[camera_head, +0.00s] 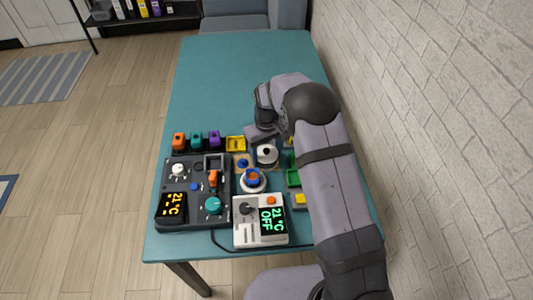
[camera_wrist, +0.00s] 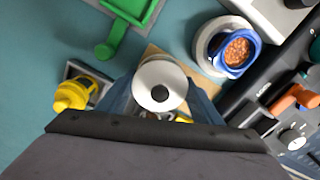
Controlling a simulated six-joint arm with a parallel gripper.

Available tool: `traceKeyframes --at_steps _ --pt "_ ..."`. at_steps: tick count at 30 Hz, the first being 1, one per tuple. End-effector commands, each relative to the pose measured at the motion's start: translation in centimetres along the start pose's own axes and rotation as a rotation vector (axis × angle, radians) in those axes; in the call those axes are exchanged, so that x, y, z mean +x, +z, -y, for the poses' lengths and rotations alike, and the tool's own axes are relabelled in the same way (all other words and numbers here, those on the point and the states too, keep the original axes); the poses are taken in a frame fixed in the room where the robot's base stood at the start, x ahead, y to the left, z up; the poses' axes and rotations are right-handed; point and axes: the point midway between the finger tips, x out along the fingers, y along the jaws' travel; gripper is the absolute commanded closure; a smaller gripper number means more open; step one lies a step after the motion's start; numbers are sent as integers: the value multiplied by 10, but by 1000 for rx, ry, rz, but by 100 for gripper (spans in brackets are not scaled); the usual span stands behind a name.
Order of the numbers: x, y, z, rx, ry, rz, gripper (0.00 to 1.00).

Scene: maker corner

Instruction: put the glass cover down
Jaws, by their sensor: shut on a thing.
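A pale round piece with a black centre, which looks like the top of the glass cover (camera_head: 266,153), shows just below my gripper (camera_head: 262,141) in the head view. In the wrist view the cover (camera_wrist: 159,76) sits between the two bluish fingers of my gripper (camera_wrist: 160,104). My gripper is shut on it. The clear walls of the cover are hard to make out, and I cannot tell whether its lower edge touches anything. A tan board (camera_wrist: 157,53) shows partly behind it.
A blue cup of brown grains (camera_wrist: 236,50) on a white round base stands close by. A green fixture (camera_wrist: 128,12) and a yellow part (camera_wrist: 70,95) lie on the other side. A dark control panel (camera_head: 185,190) and white box (camera_head: 247,232) stand nearer. The far teal table (camera_head: 235,65) is clear.

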Motion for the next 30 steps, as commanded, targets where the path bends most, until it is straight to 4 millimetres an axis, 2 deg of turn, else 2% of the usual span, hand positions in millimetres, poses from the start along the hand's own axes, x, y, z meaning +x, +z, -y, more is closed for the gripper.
traceKeyframes --at_steps 8,9,11,12,22,26,30 --pt "3 0 0 0 0 0 63" --pt "4 0 0 0 0 0 38" --pt "3 0 0 0 0 0 24" --pt "3 0 0 0 0 0 22" --pt "0 0 0 0 0 0 22" --pt "-7 -1 0 0 0 -2 22" --pt "-24 -1 0 0 1 -4 22"
